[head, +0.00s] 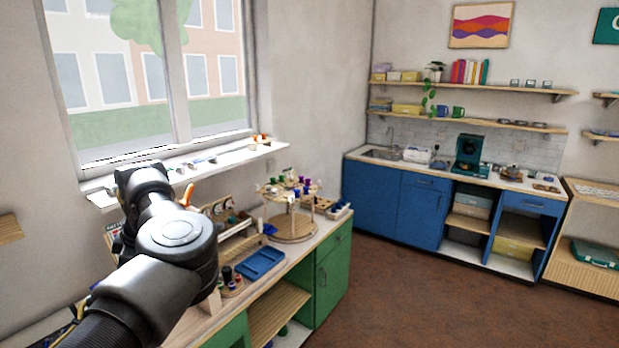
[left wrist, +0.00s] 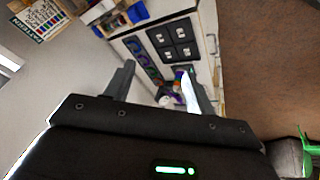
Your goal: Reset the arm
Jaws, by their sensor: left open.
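My left arm comes in from the left in the head view, raised in front of the green workbench (head: 333,262); its fingers cannot be made out there. Beyond the fingers, at a distance, are small purple and white items on a pale surface. My right gripper shows in neither view.
A round wooden stand (head: 292,231) with coloured pieces and a blue tray (head: 261,262) are on the workbench beyond my arm. The window sill (head: 232,157) runs behind it. Blue cabinets (head: 413,213) line the far wall. The brown floor (head: 420,300) at right is clear.

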